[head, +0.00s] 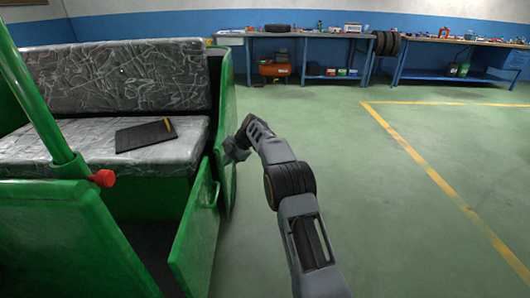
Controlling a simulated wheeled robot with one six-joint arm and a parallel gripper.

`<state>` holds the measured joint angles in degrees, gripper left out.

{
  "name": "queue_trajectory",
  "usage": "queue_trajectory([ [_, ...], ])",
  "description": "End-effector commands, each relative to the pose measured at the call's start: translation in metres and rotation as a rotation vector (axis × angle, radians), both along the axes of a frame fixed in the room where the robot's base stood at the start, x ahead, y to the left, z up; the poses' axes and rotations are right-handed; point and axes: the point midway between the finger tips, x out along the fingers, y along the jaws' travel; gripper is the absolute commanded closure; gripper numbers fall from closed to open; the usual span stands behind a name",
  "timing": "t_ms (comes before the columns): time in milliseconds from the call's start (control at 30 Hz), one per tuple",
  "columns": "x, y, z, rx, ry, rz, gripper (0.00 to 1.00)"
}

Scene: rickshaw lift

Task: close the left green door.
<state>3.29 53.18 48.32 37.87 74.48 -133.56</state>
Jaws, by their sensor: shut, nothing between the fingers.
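The left green door (196,238) is a low green panel on the side of the green rickshaw. It stands ajar, with a gap to the dark footwell on its left and a small latch piece at its upper far corner. My gripper (231,156) is shut and empty, just beyond the door's far upper corner and close beside the green body side panel (226,120). Whether it touches the panel or the door I cannot tell. The fingertips are small and partly hidden by the wrist.
A green post with a red knob (103,178) stands at the left. Blue workbenches (446,58) and tyres line the back wall. The green floor to the right is clear.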

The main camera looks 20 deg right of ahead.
Motion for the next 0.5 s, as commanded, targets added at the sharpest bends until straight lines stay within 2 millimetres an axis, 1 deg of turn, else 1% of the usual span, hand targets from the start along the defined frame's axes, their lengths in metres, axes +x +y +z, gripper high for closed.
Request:
queue_trajectory([
  [167,-0.006,-0.03,-0.004,0.0,-0.001,-0.002,1.0],
  [200,-0.004,-0.034,0.01,0.0,-0.004,-0.001,1.0],
  [300,0.002,-0.046,0.031,0.0,-0.002,0.002,1.0],
  [400,0.006,-0.054,0.047,0.0,-0.001,0.005,1.0],
  [500,0.009,-0.062,0.058,0.001,-0.001,0.007,1.0],
])
